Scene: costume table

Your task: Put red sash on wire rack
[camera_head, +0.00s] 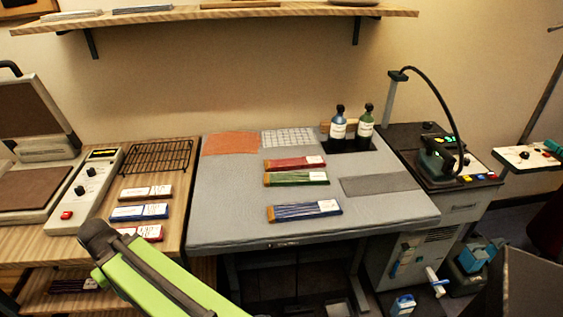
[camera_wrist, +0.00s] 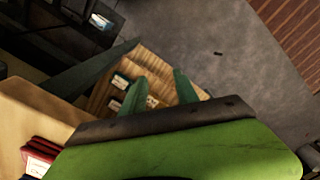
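The red sash (camera_head: 292,163) is a flat, folded red bundle with a white label. It lies on the grey padded table in the head view, behind a green and a blue bundle. The black wire rack (camera_head: 157,157) sits empty on the wooden table to the left, well apart from the sash. My gripper's two green fingers (camera_wrist: 160,80) show in the wrist view, spread apart with nothing between them. In the head view my green arm reaches in at the lower left, and its fingertips cannot be made out there. I cannot identify the rack in the wrist view.
The green bundle (camera_head: 297,178) and blue bundle (camera_head: 304,210) lie on the grey table (camera_head: 235,215). Two bottles (camera_head: 352,128) stand at its back. Several labelled packets (camera_head: 140,212) lie in front of the rack, beside a heat press (camera_head: 35,190). A shelf (camera_head: 220,15) hangs above.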

